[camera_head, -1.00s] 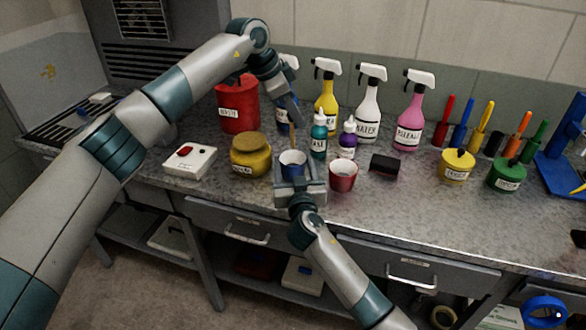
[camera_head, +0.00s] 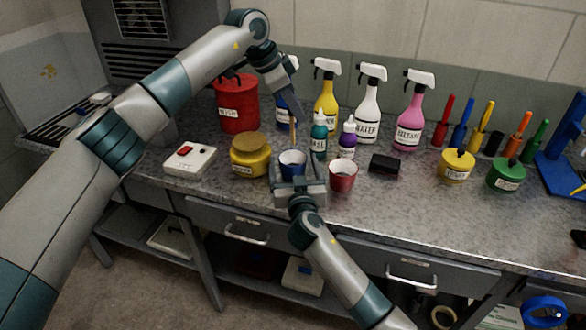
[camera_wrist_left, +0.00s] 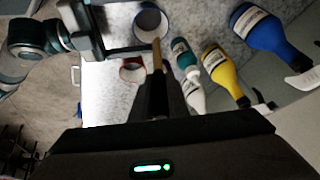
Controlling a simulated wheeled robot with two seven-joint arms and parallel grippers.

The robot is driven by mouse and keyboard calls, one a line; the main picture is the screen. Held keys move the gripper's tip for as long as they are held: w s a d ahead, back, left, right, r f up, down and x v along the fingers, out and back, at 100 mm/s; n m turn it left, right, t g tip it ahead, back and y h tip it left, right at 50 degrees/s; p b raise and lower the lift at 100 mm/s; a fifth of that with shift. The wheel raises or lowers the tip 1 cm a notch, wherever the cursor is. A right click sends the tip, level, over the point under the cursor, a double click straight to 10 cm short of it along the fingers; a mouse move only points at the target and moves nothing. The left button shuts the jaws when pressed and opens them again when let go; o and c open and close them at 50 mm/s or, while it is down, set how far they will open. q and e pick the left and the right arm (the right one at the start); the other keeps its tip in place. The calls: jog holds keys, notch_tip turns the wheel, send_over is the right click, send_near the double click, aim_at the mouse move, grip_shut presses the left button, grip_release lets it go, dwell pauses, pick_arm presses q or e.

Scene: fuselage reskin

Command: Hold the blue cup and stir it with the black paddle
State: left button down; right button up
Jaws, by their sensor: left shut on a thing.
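The blue cup (camera_head: 292,160) stands upright at the front middle of the bench. My right gripper (camera_head: 298,177) comes from the front with its fingers beside the cup; whether they press on it is hard to tell. My left gripper (camera_head: 293,117) is above and behind the cup, shut on the paddle (camera_head: 293,134), which points down. Only a thin brown length of the paddle shows; no black part is clear. In the left wrist view the paddle (camera_wrist_left: 157,56) ends at the rim of the blue cup (camera_wrist_left: 150,22). Whether its tip is inside is unclear.
A red cup (camera_head: 343,176) stands just right of my right gripper. A yellow jar (camera_head: 250,157) is to the left. Teal (camera_head: 319,139) and purple (camera_head: 347,141) bottles are close behind. A black block (camera_head: 384,164) lies to the right. Spray bottles line the back.

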jog(key=s, duration=0.4)
jog(key=s+d, duration=0.1)
jog(key=s, duration=0.7)
jog(key=shift+d, duration=0.2)
jog(key=shift+f, duration=0.1)
dwell(0.4)
